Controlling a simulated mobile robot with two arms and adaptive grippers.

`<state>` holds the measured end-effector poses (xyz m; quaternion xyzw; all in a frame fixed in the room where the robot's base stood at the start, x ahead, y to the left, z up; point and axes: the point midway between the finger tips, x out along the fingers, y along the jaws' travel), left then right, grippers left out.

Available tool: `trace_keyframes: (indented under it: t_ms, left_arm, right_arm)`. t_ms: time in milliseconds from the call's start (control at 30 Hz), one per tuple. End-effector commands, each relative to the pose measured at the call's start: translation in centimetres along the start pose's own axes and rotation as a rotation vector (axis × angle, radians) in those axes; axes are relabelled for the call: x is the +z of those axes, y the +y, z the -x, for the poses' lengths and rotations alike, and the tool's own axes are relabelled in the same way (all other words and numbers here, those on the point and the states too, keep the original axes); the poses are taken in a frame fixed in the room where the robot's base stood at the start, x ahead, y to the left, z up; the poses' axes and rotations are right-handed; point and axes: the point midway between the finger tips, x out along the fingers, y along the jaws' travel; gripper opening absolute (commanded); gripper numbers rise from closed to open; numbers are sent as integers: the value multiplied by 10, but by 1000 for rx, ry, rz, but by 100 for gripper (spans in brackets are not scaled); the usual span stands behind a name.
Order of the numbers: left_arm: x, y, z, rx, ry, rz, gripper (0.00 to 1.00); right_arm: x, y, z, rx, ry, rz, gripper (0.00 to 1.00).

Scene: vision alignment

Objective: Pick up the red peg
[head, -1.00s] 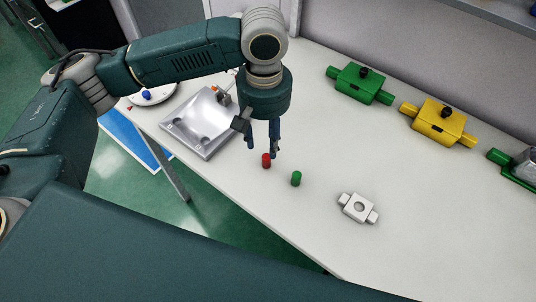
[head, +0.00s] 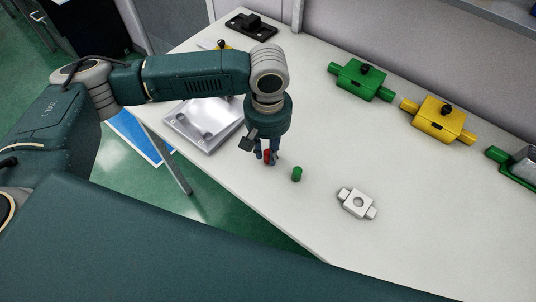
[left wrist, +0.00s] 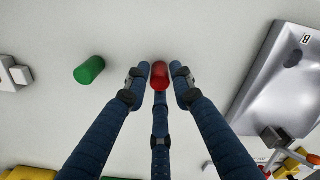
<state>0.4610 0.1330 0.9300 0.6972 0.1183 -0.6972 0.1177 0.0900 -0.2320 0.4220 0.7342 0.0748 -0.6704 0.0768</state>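The red peg (head: 267,156) stands near the table's front edge. In the left wrist view the red peg (left wrist: 159,75) is between the fingertips of my left gripper (left wrist: 160,82). Small gaps show between the peg and the two side fingers; whether the third finger touches it I cannot tell. In the head view my left gripper (head: 268,155) is lowered around the peg, its fingers partly hiding it. My right gripper is not in view.
A green peg (head: 297,174) stands close by on the right. A white block with a hole (head: 357,203) lies further right. A silver plate (head: 205,122) is to the left. Green (head: 361,80) and yellow (head: 437,119) blocks stand at the back.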

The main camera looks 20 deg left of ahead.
Motion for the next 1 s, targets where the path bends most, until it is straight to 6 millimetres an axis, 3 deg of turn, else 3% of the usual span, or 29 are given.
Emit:
trace_keyframes:
  t_ms: [100, 433, 633, 767, 1000]
  left_arm:
    - [0, 0, 0, 0, 0, 0, 0]
    - [0, 0, 2, 1, 1, 0, 0]
    - [-1, 1, 17, 3, 2, 1, 0]
    - [-1, 1, 40, 4, 4, 1, 0]
    - [-1, 2, 108, 5, 5, 0, 0]
  right_arm:
    - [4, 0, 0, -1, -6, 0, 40]
    - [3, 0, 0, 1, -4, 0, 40]
    - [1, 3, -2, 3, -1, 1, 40]
    - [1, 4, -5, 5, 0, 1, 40]
    - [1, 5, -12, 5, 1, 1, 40]
